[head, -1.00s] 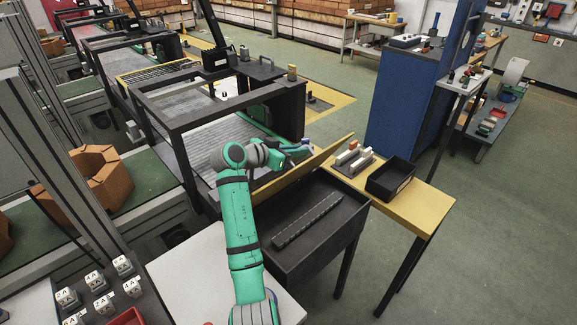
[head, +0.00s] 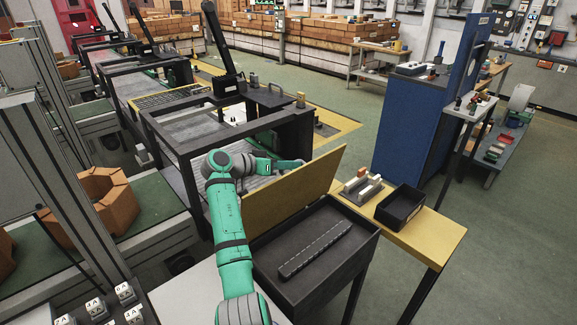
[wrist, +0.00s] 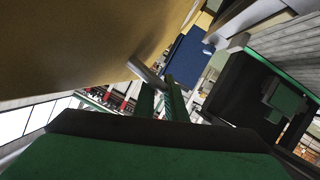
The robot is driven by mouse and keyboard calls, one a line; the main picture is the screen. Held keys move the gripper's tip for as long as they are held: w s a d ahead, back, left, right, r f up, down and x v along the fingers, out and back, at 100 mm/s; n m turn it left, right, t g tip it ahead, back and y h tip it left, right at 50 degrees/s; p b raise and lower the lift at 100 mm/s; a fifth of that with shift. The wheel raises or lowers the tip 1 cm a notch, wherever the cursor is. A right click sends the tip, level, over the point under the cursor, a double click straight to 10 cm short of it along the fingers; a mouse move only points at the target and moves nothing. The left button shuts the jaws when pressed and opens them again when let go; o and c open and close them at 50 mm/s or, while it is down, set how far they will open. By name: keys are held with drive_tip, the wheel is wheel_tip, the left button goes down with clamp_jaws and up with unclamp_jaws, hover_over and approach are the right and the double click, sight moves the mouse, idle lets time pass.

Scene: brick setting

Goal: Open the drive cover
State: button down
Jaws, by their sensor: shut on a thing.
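The drive cover (head: 295,198) is a yellow panel hinged on a dark open box (head: 318,262). It stands raised and steeply tilted, with a dark ribbed bar (head: 315,250) exposed in the box. In the wrist view the cover (wrist: 80,45) fills the upper left as a tan surface. My gripper (wrist: 160,92) is shut on a grey bar-like handle (wrist: 146,73) at the cover's face. In the head view my green arm reaches behind the cover, and the fingers are hidden there.
A yellow side table (head: 438,236) right of the box carries a black tray (head: 400,207) and a rack of light blocks (head: 362,188). A black-framed machine (head: 180,150) stands close behind my arm. A blue cabinet (head: 415,140) stands beyond, with green floor around it.

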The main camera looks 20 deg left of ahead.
drive_tip(key=shift+d+f, duration=0.2)
drive_tip(key=c, duration=1.8)
unclamp_jaws()
drive_tip(key=shift+w, duration=0.1)
drive_tip(key=shift+a+r, duration=0.1)
drive_tip(key=shift+r, duration=0.05)
drive_tip(key=shift+r, duration=0.25)
wheel_tip(320, 180, up, 3)
drive_tip(key=shift+f, duration=0.2)
drive_tip(key=s+d+r, duration=0.2)
drive_tip(key=s+r, duration=0.3)
drive_tip(key=s, duration=0.1)
drive_tip(key=s+d+r, duration=0.2)
drive_tip(key=s+r, duration=0.2)
drive_tip(key=s, duration=0.3)
drive_tip(key=shift+s+d+r, duration=0.2)
drive_tip(key=shift+d+r, duration=0.1)
drive_tip(key=shift+r, duration=0.05)
drive_tip(key=shift+f, duration=0.1)
